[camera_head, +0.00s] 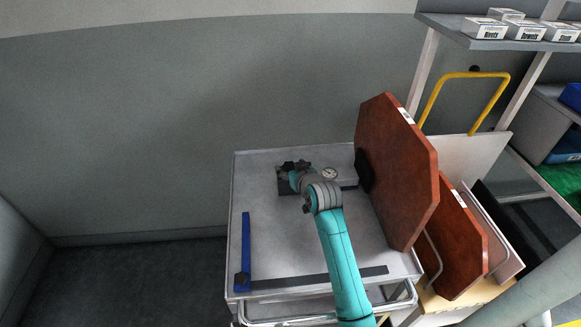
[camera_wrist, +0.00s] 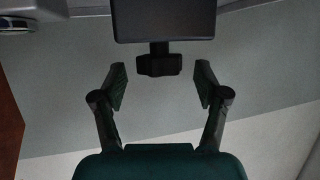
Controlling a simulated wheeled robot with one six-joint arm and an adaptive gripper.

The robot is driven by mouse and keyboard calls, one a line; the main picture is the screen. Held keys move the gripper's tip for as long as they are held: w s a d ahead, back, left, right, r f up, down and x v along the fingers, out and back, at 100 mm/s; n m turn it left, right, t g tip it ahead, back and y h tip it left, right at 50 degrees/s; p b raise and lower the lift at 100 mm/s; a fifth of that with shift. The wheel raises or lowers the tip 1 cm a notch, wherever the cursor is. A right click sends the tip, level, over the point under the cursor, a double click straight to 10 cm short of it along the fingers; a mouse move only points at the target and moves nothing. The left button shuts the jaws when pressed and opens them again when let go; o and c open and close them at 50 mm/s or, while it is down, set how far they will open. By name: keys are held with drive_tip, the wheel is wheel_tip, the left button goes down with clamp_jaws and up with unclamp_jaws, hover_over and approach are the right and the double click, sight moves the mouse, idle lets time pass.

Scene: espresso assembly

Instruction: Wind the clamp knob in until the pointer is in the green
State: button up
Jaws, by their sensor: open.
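My gripper (camera_wrist: 161,80) is open in the wrist view, with one finger on each side. A dark knob (camera_wrist: 159,65) on a short stem shows between the fingertips, with a gap on both sides. The stem leads to a dark block (camera_wrist: 163,20) at the top of the view. In the head view my arm reaches over the grey worktable to a small fixture (camera_head: 282,180) at its far side, and my wrist partly hides it. A round white dial (camera_head: 330,173) is just right of my wrist. Its pointer and any green zone are too small to read.
The grey table (camera_head: 285,235) carries a blue bar (camera_head: 246,250) at left and a dark strip (camera_head: 320,278) along the front. A large brown board (camera_head: 395,170) leans along its right edge. A shelf with white boxes (camera_head: 490,27) is upper right. The table's middle left is clear.

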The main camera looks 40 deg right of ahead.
drive_tip(key=shift+w+d+f, duration=0.1)
drive_tip(key=shift+w, duration=0.2)
drive_tip(key=c, duration=1.2)
drive_tip(key=shift+o, duration=0.2)
drive_tip(key=shift+m+h, duration=0.3)
